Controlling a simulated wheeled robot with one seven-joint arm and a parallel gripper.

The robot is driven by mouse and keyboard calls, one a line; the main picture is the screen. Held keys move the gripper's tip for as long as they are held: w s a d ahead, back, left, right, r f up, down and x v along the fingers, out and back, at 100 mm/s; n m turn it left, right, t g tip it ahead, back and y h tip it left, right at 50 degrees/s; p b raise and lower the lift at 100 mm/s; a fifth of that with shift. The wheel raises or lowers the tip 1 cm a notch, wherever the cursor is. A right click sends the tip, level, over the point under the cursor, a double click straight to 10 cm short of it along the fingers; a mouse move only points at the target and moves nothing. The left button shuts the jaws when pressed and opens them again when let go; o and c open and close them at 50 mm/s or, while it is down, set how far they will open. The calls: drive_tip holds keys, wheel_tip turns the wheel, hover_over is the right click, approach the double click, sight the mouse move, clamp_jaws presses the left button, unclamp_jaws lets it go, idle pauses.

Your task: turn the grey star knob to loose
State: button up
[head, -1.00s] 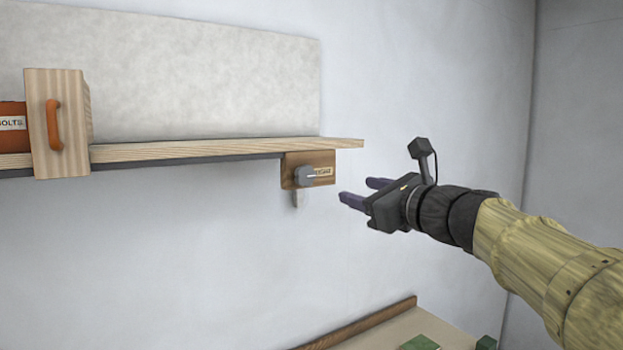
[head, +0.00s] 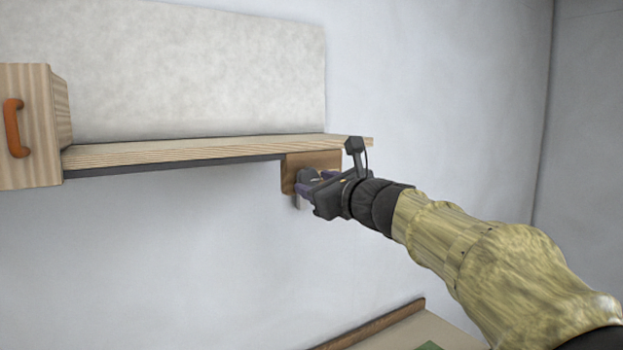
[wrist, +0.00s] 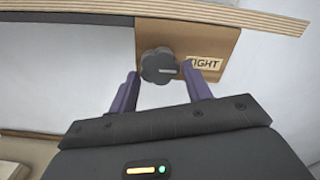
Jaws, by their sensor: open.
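The grey star knob (wrist: 158,66) sits on a brown wooden plate (wrist: 222,42) under the shelf's end. A pale line on the knob points right, toward a label reading "TIGHT" (wrist: 205,63). In the wrist view my gripper (wrist: 162,84) is open, its two purple fingers pointing at the knob, one toward each side of it. I cannot tell whether either finger touches it. In the head view my gripper (head: 303,182) is at the plate, and the knob (head: 308,174) is partly hidden behind it.
The wooden shelf (head: 200,148) runs just above the knob and my gripper. A wooden box front with an orange handle (head: 15,128) is at the left. A bench with a brown edge strip (head: 375,325) lies below. The wall below the shelf is clear.

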drive_tip(key=shift+w+a, duration=0.35)
drive_tip(key=shift+w, duration=0.2)
drive_tip(key=shift+s, duration=0.1)
drive_tip(key=c, duration=0.6)
